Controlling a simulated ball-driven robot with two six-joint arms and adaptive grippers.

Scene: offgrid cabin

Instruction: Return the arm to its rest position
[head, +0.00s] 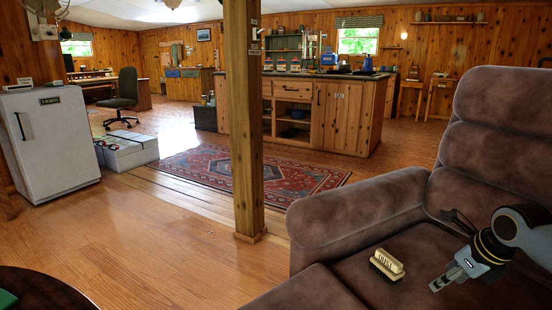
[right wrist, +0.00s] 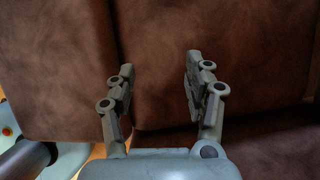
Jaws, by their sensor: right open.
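My right gripper (head: 437,286) is over the seat of the brown recliner (head: 345,210), at the lower right of the head view. In the right wrist view its two fingers (right wrist: 157,75) are apart with nothing between them, and brown upholstery (right wrist: 155,40) fills the space beyond. A wooden brush (head: 387,264) with dark bristles and lettering on its side rests on the seat, left of the gripper and apart from it. My left gripper does not show in either view.
A wooden post (head: 244,120) stands left of the recliner. A dark round table edge (head: 40,290) is at lower left. A white fridge (head: 45,140), a patterned rug (head: 200,165) and a wooden kitchen island (head: 340,115) stand farther off. The wood floor (head: 150,240) in front is clear.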

